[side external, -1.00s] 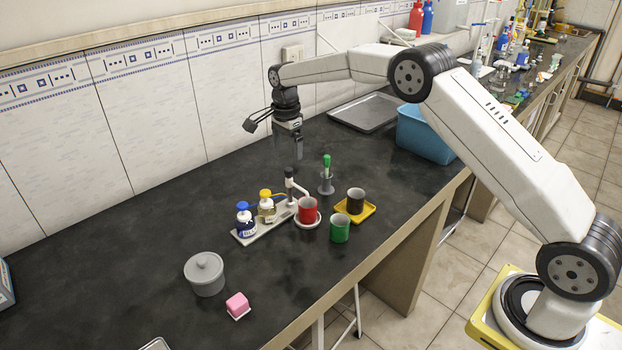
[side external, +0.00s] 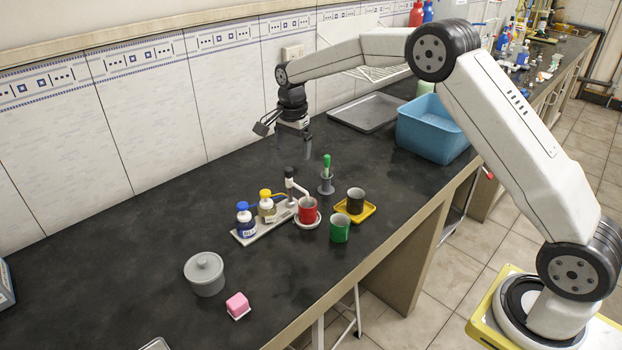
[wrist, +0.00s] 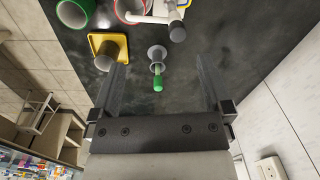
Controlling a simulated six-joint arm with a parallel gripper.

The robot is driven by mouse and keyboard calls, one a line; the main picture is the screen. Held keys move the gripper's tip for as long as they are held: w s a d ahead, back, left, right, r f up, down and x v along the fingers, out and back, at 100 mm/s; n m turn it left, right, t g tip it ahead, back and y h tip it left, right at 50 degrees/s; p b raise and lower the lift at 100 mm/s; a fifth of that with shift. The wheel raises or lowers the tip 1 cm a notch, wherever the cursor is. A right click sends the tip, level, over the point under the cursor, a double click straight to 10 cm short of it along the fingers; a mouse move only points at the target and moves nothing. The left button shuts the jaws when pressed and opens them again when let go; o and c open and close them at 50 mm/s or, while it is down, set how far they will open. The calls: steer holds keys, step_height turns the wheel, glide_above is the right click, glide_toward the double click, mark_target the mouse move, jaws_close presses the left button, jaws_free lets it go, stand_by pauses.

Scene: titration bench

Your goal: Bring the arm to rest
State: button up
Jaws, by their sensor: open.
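My gripper (side external: 307,148) hangs pointing down above the back of the black bench, behind the cups and bottles. In the wrist view my gripper (wrist: 166,82) shows its two fingers wide apart with nothing held between them. A green-handled tool (side external: 327,162) stands in a small grey holder (side external: 326,184) on the bench. In the wrist view the green handle (wrist: 158,84) appears between the fingers, but it is on the bench, below and apart from them.
A red cup (side external: 308,210), a green cup (side external: 340,229) and a dark cup on a yellow tray (side external: 370,210) stand near the bench front. Blue-capped and yellow-capped bottles (side external: 245,222) are left. A blue bin (side external: 432,130) and flat tray (side external: 366,112) lie right. The bench's left back is clear.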

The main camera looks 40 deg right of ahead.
steer(key=s+a+f+n+t, duration=0.1)
steer(key=s+n, duration=0.6)
steer(key=s, duration=0.8)
steer(key=s+a+f+n+t, duration=0.1)
steer(key=s+a+n, duration=0.1)
steer(key=s+n, duration=0.6)
steer(key=s, duration=0.7)
steer(key=shift+f, duration=0.3)
